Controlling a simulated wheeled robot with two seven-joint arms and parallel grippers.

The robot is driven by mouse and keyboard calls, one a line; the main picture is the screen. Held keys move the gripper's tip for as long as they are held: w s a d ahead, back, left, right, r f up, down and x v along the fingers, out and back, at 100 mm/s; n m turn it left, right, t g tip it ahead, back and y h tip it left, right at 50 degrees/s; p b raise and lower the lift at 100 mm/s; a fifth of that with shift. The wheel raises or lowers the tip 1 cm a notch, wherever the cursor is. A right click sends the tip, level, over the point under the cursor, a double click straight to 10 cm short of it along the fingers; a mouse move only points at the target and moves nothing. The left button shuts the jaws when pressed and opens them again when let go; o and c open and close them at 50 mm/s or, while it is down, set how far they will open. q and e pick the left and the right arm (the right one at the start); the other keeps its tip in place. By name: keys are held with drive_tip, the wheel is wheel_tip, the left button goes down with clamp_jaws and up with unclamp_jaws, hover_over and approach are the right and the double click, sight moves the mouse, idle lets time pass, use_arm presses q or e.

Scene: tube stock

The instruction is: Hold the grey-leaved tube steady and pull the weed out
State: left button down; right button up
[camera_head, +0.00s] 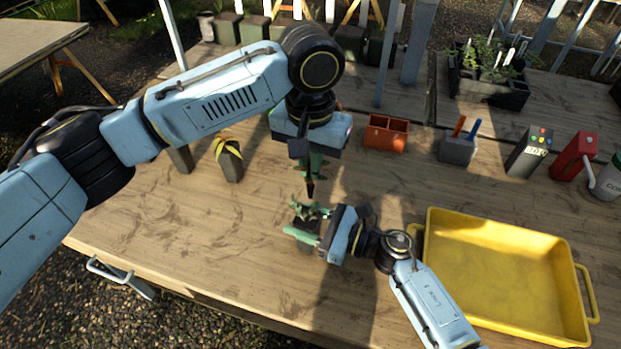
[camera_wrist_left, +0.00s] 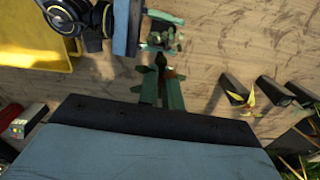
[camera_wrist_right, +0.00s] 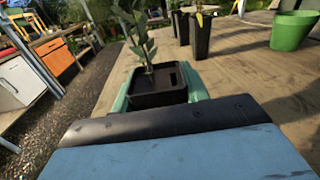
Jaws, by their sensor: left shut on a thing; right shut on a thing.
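The grey-leaved tube is a square black pot; its plant (camera_head: 308,211) shows in the head view. In the right wrist view the black tube (camera_wrist_right: 158,97) stands upright between the green fingers, with the leafy stem (camera_wrist_right: 146,50) rising from it. My right gripper (camera_head: 306,233) is shut around this tube, low over the table. My left gripper (camera_head: 312,170) points down above the tube, shut on a small dark thing (camera_head: 310,188), probably the weed, at its fingertips. In the left wrist view the fingertips (camera_wrist_left: 160,75) appear close to the tube (camera_wrist_left: 160,40).
A yellow tray (camera_head: 437,268) lies at right. A tube with yellow leaves (camera_head: 230,166) stands left of my left gripper. An orange two-part box (camera_head: 386,133), a grey holder (camera_head: 457,150) and a black crate (camera_head: 488,92) stand behind.

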drive_tip(key=o, duration=1.1)
drive_tip(key=shift+o, duration=0.2)
drive_tip(key=shift+d, duration=0.15)
drive_tip(key=v, duration=1.1)
drive_tip(key=shift+d, duration=0.4)
drive_tip(key=shift+s+r, duration=0.15)
